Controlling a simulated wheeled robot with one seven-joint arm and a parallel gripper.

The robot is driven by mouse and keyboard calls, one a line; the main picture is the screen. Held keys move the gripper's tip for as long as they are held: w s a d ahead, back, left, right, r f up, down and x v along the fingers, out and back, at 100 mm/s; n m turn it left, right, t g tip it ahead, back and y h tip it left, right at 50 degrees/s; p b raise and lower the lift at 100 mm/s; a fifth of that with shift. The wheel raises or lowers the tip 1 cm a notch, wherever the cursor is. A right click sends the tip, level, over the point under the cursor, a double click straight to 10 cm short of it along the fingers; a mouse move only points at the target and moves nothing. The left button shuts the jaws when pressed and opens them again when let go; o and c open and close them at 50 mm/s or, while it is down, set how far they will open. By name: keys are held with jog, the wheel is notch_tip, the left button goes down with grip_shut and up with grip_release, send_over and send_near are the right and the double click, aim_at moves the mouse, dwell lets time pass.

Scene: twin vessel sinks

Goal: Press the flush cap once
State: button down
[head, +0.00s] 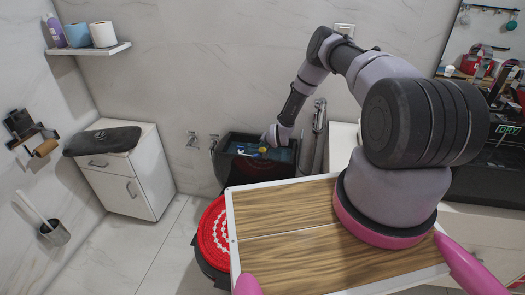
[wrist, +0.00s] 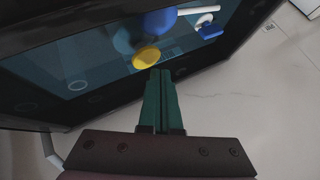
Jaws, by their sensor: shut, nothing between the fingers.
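A yellow round cap (wrist: 146,57), which looks like the flush cap, sits inside an open dark tank (wrist: 100,125) with a blue interior. The cap also shows as a small yellow spot in the head view (head: 263,150). My gripper (wrist: 161,71) has its green fingers together and empty. In the wrist view their tips are at the cap's lower right edge. I cannot tell whether they touch it. In the head view my arm reaches down over the tank (head: 225,168), and its end hides part of the interior.
Blue parts (wrist: 158,22) and a white rod (wrist: 199,9) lie close beside the cap inside the tank. A red seat (head: 213,240) is in front of the tank. A white cabinet (head: 140,185) with a dark lid-like slab (head: 103,140) stands left. Floor between them is clear.

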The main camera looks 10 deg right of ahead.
aim_at(263, 151)
jog(key=shift+f, duration=0.1)
jog(key=shift+f, duration=0.3)
jog(key=shift+f, duration=0.7)
dwell(1.1)
jog(key=shift+r, duration=1.15)
jog(key=shift+r, duration=2.45)
